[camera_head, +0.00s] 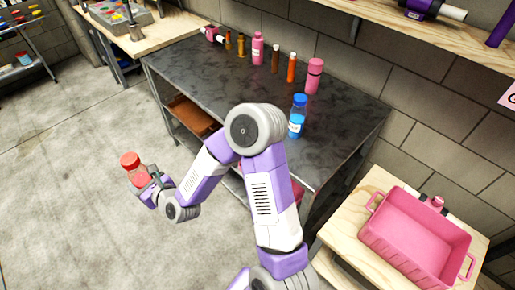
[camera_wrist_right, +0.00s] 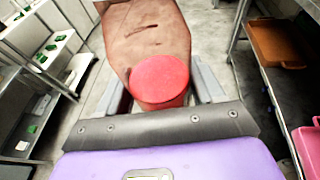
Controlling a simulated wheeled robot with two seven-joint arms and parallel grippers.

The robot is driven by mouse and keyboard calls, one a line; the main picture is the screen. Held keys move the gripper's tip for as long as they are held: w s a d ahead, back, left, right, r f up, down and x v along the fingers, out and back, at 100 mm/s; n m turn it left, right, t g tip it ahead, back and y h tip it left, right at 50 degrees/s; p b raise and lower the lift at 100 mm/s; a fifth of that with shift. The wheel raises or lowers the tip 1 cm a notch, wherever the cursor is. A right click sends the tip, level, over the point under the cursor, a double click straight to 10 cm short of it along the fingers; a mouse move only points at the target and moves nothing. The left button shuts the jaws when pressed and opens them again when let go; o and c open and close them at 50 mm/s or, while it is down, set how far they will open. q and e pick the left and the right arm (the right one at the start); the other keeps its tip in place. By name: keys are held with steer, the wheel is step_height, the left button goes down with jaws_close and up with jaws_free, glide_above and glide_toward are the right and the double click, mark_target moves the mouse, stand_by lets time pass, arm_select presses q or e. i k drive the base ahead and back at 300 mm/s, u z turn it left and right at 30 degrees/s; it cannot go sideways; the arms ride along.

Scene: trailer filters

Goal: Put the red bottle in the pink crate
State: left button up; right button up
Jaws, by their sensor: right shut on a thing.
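The red bottle (camera_head: 132,166), with a red cap and a see-through reddish body, is at the left in the head view, held above the floor and away from the bench. My right gripper (camera_head: 150,187) is shut on it. The pink crate (camera_head: 375,240) stands on a light wooden table at the lower right, far from the gripper. A pink bottle (camera_head: 436,203) shows at its back rim. My left gripper is not in view.
A dark bench (camera_head: 215,72) carries several bottles along its back, with a blue bottle (camera_head: 297,117) near its right end. A brown tray (camera_head: 193,115) lies on its lower shelf. The bench end lies between the held bottle and the crate. The left floor is clear.

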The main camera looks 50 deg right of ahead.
mark_target(428, 259)
steer(key=k, duration=0.5)
steer(key=z, duration=2.8)
steer(key=i, duration=0.5)
steer(key=z, duration=0.05)
